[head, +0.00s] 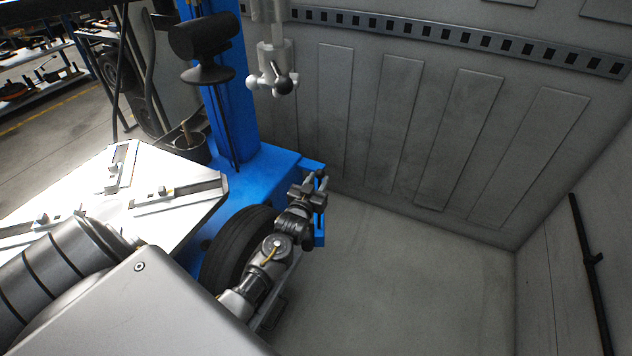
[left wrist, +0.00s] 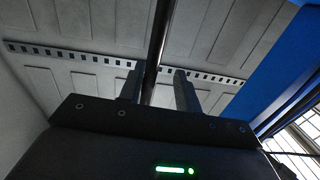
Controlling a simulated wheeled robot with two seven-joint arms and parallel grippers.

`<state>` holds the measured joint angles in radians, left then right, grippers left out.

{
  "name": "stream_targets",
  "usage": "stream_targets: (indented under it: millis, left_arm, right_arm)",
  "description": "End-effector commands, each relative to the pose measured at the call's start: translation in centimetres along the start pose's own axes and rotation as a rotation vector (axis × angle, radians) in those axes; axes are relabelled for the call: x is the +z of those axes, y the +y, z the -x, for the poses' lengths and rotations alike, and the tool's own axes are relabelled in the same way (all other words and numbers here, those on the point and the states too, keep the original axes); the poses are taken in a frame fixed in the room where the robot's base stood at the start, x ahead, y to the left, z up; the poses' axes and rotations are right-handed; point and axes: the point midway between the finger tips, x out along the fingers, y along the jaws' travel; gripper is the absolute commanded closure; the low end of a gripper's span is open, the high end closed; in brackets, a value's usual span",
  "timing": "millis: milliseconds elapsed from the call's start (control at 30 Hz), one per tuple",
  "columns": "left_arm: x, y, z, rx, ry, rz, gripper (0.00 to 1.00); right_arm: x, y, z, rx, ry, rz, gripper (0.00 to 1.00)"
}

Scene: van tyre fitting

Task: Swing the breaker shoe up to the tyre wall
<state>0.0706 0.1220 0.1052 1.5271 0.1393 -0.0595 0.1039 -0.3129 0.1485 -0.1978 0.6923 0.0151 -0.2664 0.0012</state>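The black tyre (head: 232,248) stands upright at the near side of the blue tyre machine (head: 262,165). My left gripper (head: 316,188) is beyond the tyre, at the machine's right end, close to a blue upright part (head: 320,238) that looks like the breaker arm. In the left wrist view a dark bar (left wrist: 160,40) runs between the fingers of my left gripper (left wrist: 160,78). A gap shows beside the bar, so the fingers look open around it. The breaker shoe cannot be made out; my arm covers that area. My right gripper is not in view.
The bright turntable with clamps (head: 150,195) lies left of the tyre. The mounting head (head: 272,80) hangs from above. A grey panelled wall (head: 400,120) closes the back, and a black rail (head: 590,258) is on the right wall. The floor (head: 410,280) right of my arm is clear.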

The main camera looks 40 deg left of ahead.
Motion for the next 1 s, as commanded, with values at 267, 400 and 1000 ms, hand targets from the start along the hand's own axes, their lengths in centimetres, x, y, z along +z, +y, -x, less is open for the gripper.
stream_targets:
  millis: [267,400,1000]
  left_arm:
    - [-0.1,0.2,0.1,0.004,0.003,0.002,0.67]
    - [0.0,0.3,1.3,0.005,0.001,0.002,0.67]
    - [0.0,0.1,10.6,0.002,0.002,0.002,0.67]
  right_arm:
    - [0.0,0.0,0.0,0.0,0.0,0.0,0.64]
    - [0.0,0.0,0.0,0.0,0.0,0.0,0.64]
    - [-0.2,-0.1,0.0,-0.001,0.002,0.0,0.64]
